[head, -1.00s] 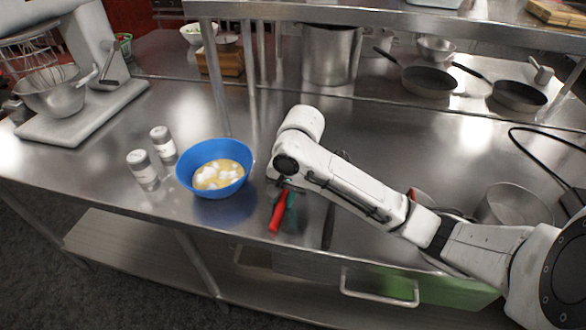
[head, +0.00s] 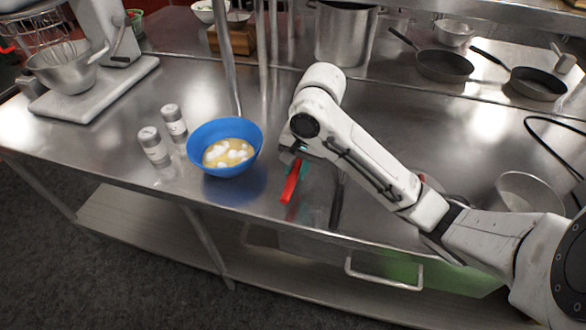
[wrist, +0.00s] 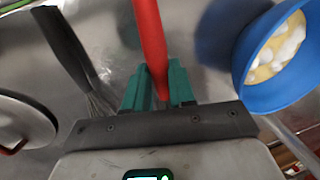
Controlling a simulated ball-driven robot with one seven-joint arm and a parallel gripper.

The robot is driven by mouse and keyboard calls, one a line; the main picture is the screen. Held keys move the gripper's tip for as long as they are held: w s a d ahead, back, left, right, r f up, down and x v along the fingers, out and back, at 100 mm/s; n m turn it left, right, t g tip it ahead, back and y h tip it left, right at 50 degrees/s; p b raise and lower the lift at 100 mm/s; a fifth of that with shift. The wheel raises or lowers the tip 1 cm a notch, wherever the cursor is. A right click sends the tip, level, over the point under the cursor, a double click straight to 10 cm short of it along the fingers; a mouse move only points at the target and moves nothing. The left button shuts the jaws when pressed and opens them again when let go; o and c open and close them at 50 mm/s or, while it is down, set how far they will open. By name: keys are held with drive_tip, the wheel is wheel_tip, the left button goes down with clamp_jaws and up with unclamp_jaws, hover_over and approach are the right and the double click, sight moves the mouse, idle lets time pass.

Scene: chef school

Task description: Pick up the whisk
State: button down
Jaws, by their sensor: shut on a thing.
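My gripper (wrist: 159,85) has green fingertips and is shut on a red-handled utensil (wrist: 150,35). In the head view the red handle (head: 291,183) points toward the counter's front edge, below my gripper (head: 298,158). The far end of this utensil is hidden by the gripper, so I cannot tell if it is the whisk. A dark-handled utensil (wrist: 66,45) with thin wires, like a whisk, lies on the counter left of my fingers in the wrist view. In the head view it shows right of the red handle as a dark strip (head: 337,200).
A blue bowl (head: 201,155) of yellow liquid and white lumps stands close left of my gripper. Two shakers (head: 153,146) stand left of the bowl. A stand mixer (head: 95,88), a pot (head: 345,38) and pans (head: 445,66) are farther back.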

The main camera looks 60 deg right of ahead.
drive_tip(key=s+a+r+p, duration=0.4)
drive_tip(key=s+r+p, duration=0.4)
drive_tip(key=s, duration=0.3)
drive_tip(key=shift+s+p, duration=0.2)
drive_tip(key=shift+p, duration=0.3)
